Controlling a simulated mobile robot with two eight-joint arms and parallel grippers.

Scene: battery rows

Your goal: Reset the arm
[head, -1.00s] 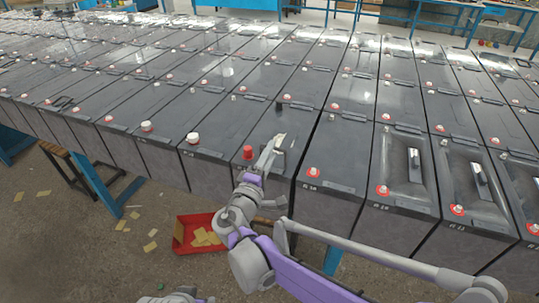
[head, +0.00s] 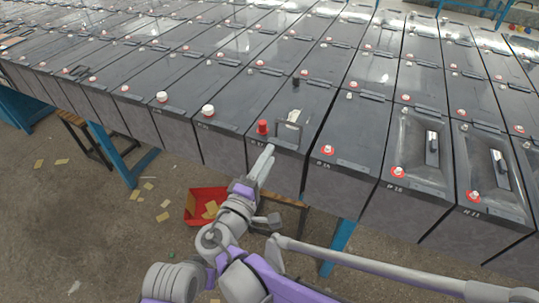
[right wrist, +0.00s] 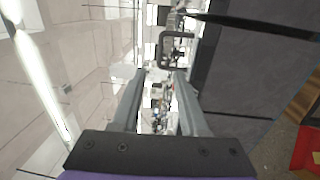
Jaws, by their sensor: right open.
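My right gripper (head: 268,153) is open and empty. In the head view it is just in front of the near edge of a dark battery (head: 279,104) with a red cap (head: 263,127). A small light handle (head: 290,118) stands on that battery, close beyond the fingertips. In the right wrist view the two fingers of my right gripper (right wrist: 160,74) are apart with nothing between them, and a dark handle loop (right wrist: 163,50) shows beyond them. My left gripper is not in view.
Long rows of dark batteries (head: 350,150) fill the blue-legged rack (head: 338,243). A red box (head: 194,207) with yellowish pieces sits on the floor below, and more pieces lie scattered. The floor at lower left (head: 60,230) is mostly open.

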